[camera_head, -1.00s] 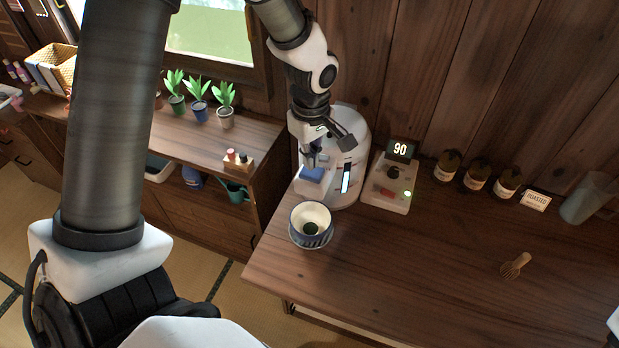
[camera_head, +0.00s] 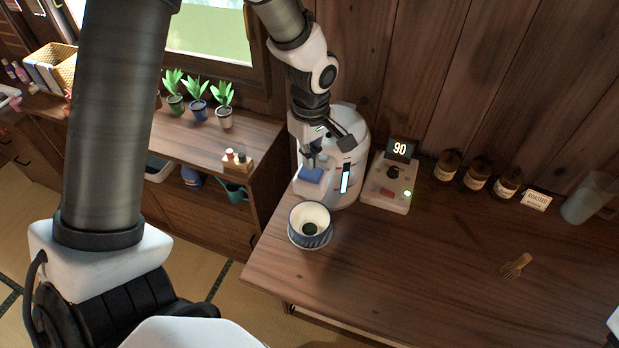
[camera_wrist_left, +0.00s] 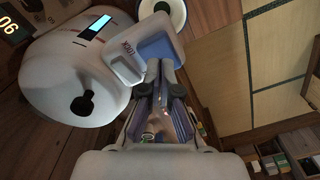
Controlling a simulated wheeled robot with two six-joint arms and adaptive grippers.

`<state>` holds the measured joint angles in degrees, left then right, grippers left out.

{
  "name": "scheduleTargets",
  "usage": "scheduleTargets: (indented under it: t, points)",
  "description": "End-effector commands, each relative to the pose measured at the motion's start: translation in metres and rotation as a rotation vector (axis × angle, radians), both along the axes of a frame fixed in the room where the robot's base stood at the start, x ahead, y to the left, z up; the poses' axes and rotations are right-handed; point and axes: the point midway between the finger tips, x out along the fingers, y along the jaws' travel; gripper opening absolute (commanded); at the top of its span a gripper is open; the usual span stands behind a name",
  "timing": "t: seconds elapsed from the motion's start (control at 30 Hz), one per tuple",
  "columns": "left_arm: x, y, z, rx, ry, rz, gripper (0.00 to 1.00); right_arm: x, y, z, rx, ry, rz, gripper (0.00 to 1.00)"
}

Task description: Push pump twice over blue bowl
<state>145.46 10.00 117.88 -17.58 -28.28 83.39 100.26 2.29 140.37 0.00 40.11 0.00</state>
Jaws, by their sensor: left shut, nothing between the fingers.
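The white rounded water dispenser (camera_head: 350,133) stands at the back left of the wooden counter. Its pump top is the white and blue pad (camera_head: 312,174), which also shows in the left wrist view (camera_wrist_left: 158,48). My left gripper (camera_head: 310,163) is shut and empty, its fingertips at the pad; I cannot tell whether they touch it. In the left wrist view my fingers (camera_wrist_left: 160,68) point at the pad's blue face. My right gripper is not in view.
A white control box (camera_head: 374,194) with a display reading 90 stands right of the dispenser. Several brown jars (camera_head: 476,178), a sign (camera_head: 536,200) and a clear jug (camera_head: 586,198) line the back. A bamboo whisk (camera_head: 515,265) lies at right. The front middle is clear.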

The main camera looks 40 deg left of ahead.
Motion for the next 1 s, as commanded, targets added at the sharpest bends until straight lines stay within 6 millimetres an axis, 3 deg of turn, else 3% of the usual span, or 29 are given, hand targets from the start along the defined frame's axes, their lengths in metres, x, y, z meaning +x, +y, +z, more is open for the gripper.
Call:
scheduleTargets:
  t: [1.0]
  points:
    - [0.0, 0.0, -0.033, -0.001, 0.001, 0.0, 0.0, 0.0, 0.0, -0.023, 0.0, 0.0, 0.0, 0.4]
